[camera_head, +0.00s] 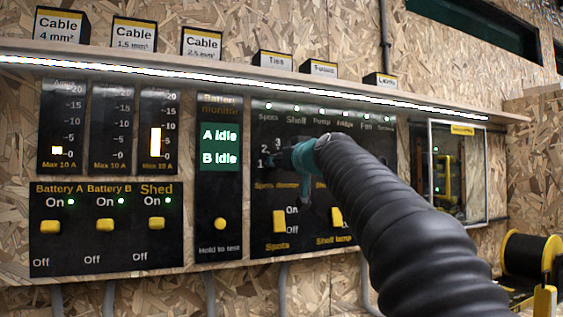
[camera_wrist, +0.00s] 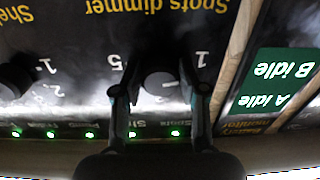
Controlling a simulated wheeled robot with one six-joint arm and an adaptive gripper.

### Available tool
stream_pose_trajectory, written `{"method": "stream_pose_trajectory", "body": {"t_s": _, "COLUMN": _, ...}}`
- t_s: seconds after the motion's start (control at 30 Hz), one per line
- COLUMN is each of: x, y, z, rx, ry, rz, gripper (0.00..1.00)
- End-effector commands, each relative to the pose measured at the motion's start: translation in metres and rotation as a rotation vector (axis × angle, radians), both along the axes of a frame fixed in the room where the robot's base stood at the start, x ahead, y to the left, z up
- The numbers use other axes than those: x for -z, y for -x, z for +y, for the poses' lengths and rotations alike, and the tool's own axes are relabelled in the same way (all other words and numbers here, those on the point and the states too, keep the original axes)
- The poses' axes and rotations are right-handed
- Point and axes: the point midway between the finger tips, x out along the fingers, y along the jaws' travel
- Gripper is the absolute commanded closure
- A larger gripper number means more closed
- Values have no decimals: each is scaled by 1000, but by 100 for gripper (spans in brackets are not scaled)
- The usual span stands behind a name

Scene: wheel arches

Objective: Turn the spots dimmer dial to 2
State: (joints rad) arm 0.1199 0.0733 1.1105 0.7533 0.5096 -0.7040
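The spots dimmer dial (camera_wrist: 160,84) is a dark round knob on the black panel, seen upside down in the wrist view. A short pale mark shows on its right part; I cannot tell which number it points to. The 1 and 5 of its scale are readable, while other numbers are partly hidden by my fingers. My gripper (camera_wrist: 161,66) is open, with one finger on each side of the dial; I cannot tell whether they touch it. In the head view my gripper (camera_head: 306,158) is at the panel and covers the dial, with 1, 2 and 3 showing to its left.
Below the dial is the yellow spots switch (camera_head: 279,224), with the shelf lamp switch (camera_head: 336,217) to its right. The battery monitor (camera_head: 219,147) reads A idle, B idle. A lit shelf (camera_head: 240,68) carrying boxes runs above. A second dial (camera_wrist: 14,80) is nearby.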

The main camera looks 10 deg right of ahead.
Motion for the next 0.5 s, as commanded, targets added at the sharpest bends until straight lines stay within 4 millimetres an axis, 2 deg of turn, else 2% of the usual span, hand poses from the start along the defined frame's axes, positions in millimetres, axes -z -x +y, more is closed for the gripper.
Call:
{"method": "stream_pose_trajectory", "body": {"t_s": 0.03, "x": 0, "y": 0, "z": 0, "rx": 0, "ry": 0, "rz": 0, "gripper": 78}}
{"method": "stream_pose_trajectory", "body": {"t_s": 0.1, "x": 0, "y": 0, "z": 0, "rx": 0, "ry": 0, "rz": 0, "gripper": 96}}
{"method": "stream_pose_trajectory", "body": {"t_s": 0.5, "x": 0, "y": 0, "z": 0, "rx": 0, "ry": -60, "rz": 12, "gripper": 96}}
